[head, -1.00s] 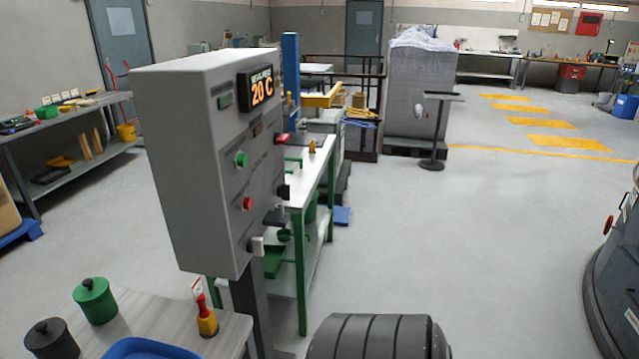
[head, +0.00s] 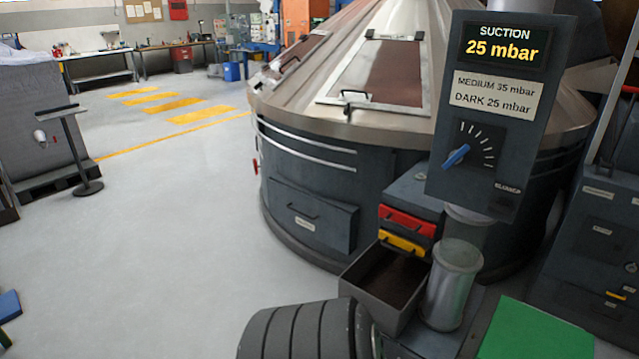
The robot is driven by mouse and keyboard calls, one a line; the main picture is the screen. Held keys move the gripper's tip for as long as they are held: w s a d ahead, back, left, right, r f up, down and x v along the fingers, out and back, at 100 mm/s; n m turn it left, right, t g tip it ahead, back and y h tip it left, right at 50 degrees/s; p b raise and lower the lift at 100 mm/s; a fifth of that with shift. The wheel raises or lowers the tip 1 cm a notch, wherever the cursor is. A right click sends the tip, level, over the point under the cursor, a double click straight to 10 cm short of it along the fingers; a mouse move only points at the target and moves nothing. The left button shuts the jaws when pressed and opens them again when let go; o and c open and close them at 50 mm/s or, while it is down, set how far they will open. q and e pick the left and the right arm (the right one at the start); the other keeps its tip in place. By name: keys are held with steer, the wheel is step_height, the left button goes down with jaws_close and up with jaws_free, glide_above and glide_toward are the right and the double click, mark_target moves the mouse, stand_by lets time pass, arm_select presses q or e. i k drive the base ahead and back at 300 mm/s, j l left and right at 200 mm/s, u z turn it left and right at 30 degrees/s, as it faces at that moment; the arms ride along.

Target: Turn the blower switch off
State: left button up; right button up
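A dark grey suction panel (head: 500,115) stands upright at the right in the head view. Its lit display (head: 503,47) reads SUCTION 25 mbar. A label plate (head: 494,92) below reads MEDIUM 35 mbar and DARK 25 mbar. Under it is a dial with a blue knob (head: 456,156), its pointed end toward the lower left. A small label (head: 507,188), which seems to read BLOWER, sits at the panel's lower right. The blower switch itself is too small and dark to make out, so its position cannot be told. Neither of my grippers is in view.
A large round machine with a metal cone top (head: 400,60) stands behind the panel. An open drawer bin (head: 350,285) holding dark material and a clear cylinder (head: 452,285) are below it. A green surface (head: 535,335) is at the lower right.

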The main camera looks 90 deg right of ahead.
mark_target(501, 206)
steer(key=z, duration=3.85)
steer(key=i+j, duration=0.1)
steer(key=j, duration=0.25)
steer(key=j+z, duration=0.1)
steer(key=j, duration=0.2)
steer(key=i, duration=0.05)
